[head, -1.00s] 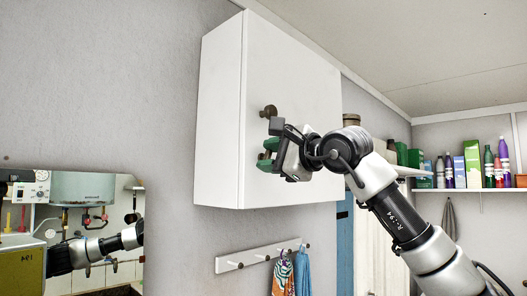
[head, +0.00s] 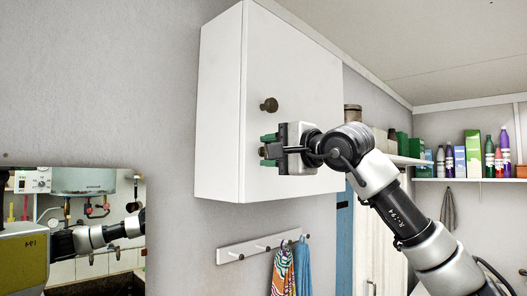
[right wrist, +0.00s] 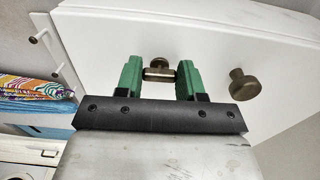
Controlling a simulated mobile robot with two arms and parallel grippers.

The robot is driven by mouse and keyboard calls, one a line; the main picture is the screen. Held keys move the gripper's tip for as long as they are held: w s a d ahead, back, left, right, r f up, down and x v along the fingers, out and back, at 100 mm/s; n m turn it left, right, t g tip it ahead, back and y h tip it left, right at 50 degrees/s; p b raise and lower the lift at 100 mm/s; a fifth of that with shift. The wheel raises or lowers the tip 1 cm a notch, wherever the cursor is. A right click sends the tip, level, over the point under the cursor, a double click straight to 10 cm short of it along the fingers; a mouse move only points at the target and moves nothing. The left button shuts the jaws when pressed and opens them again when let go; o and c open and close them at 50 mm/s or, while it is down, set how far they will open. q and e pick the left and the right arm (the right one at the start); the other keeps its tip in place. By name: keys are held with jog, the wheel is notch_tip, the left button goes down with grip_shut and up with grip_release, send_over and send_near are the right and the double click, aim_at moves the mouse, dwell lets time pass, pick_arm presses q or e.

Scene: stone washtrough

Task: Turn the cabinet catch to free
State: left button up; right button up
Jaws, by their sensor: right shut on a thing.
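A white wall cabinet (head: 290,70) hangs in the head view, with a round brass knob (head: 269,104) on its door. The knob also shows right of the fingers in the right wrist view (right wrist: 243,84). My right gripper (head: 268,151) is at the door just below the knob. In the right wrist view its green fingers are shut on the small brass cabinet catch (right wrist: 159,74), one finger at each end. In the head view the gripper mostly hides the catch, so I cannot tell its setting. The door looks closed. My left gripper is not directly in view.
A peg rail (head: 240,251) with hanging towels (head: 281,270) is below the cabinet. A mirror (head: 95,182) at lower left shows a reflected arm. A shelf (head: 470,180) with bottles and boxes is at the right. The wall left of the cabinet is bare.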

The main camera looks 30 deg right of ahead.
jog(key=shift+r, duration=0.15)
jog(key=o, duration=0.9)
jog(key=b+v, duration=0.5)
jog(key=v, duration=0.5)
jog(key=shift+s, duration=0.35)
